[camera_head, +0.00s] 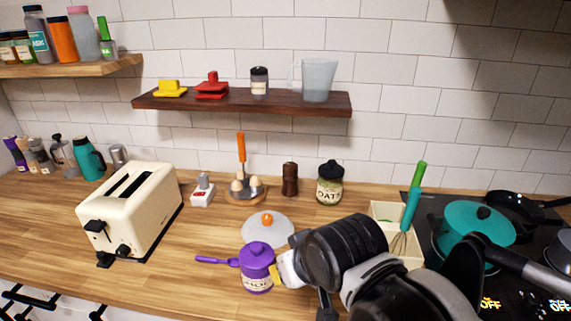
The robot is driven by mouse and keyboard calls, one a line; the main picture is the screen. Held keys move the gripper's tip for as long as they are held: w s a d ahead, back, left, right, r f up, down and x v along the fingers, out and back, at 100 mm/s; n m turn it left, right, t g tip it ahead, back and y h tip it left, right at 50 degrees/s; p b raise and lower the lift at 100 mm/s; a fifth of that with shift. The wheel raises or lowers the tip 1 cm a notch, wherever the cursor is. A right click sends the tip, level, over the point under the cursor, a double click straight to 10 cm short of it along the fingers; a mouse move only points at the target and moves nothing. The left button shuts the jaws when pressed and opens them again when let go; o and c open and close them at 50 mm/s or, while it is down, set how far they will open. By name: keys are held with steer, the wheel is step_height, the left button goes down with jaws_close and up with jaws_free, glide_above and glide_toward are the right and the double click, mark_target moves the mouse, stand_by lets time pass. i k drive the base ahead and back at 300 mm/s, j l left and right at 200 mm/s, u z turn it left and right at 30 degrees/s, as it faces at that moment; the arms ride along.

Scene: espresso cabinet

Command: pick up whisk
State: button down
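A whisk with a teal handle (410,211) and thin wires stands handle up, tilted, at a cream square holder (381,209) right of centre. Its wire end overlaps the holder in the picture; I cannot tell how deep it sits. A bright green handle (418,176) rises just behind it. My black and white arm reaches in from the lower right, left of and in front of the whisk. My gripper (303,281) is at the arm's left end, apart from the whisk. Its fingers are mostly hidden by the arm, and I see no whisk in it.
A purple pot (257,265) and a glass lid with an orange knob (267,225) are close left of my arm. A teal pan (476,233) sits on the stove at right. A toaster (135,212) stands left. A wooden shelf (243,103) hangs above. The front-left counter is clear.

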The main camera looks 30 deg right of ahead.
mark_target(415, 194)
steer(key=z, duration=1.4)
